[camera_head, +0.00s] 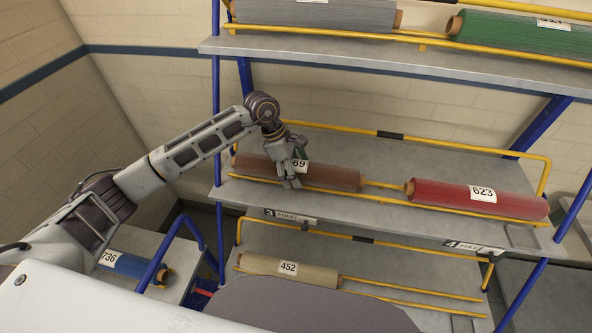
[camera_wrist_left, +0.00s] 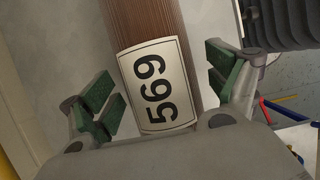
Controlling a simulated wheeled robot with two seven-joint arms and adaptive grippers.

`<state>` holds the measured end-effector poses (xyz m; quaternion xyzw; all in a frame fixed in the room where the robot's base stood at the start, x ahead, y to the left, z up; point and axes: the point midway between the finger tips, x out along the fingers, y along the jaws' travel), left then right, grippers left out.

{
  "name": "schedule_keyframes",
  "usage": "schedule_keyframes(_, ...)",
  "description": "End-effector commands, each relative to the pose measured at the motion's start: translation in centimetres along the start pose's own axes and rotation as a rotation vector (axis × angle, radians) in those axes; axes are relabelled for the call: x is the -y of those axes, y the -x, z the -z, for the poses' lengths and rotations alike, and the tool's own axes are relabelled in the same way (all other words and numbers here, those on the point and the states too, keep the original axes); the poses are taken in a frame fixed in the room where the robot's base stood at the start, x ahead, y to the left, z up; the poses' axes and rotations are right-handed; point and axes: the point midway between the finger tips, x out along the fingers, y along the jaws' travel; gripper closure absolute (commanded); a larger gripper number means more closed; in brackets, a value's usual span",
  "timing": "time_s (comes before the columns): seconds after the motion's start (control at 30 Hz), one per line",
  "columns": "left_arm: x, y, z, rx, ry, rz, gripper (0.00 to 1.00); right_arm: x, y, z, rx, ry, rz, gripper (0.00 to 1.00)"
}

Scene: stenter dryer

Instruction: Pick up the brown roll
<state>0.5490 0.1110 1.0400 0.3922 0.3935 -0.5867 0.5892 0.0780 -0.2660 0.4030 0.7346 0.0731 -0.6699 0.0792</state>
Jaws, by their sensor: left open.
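The brown roll (camera_head: 333,177) lies on the middle shelf, along yellow rails, with a white label partly hidden by my gripper. In the left wrist view the brown roll (camera_wrist_left: 151,22) runs between the fingers and its label reads 569. My left gripper (camera_head: 292,172) is at the roll's middle, coming from above. In the wrist view the left gripper (camera_wrist_left: 160,95) is open, with green pads on both sides of the roll and gaps between pads and roll. My right gripper is not in view.
A red roll (camera_head: 455,197) labelled 623 lies to the right on the same shelf (camera_head: 400,160). Grey (camera_head: 320,14) and green (camera_head: 520,33) rolls are on the shelf above. A beige roll (camera_head: 285,270) lies below, and a blue roll (camera_head: 125,264) is at lower left. Blue posts frame the rack.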

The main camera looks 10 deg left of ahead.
Motion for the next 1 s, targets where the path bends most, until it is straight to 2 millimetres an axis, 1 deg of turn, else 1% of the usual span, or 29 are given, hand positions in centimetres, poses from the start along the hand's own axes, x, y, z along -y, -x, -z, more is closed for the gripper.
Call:
schedule_keyframes(0.23,0.01,0.0,0.0,0.0,0.0,0.0,0.11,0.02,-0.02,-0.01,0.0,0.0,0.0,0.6)
schedule_keyframes(0.27,0.01,0.0,0.0,0.0,0.0,0.0,0.12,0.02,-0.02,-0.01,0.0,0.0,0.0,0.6)
schedule_keyframes(0.8,0.01,0.01,0.0,0.0,0.0,0.0,0.82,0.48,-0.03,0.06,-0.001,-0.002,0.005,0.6)
schedule_keyframes(1.0,-0.05,0.13,-0.08,0.002,-0.001,-0.002,0.83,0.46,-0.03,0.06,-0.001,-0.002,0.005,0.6)
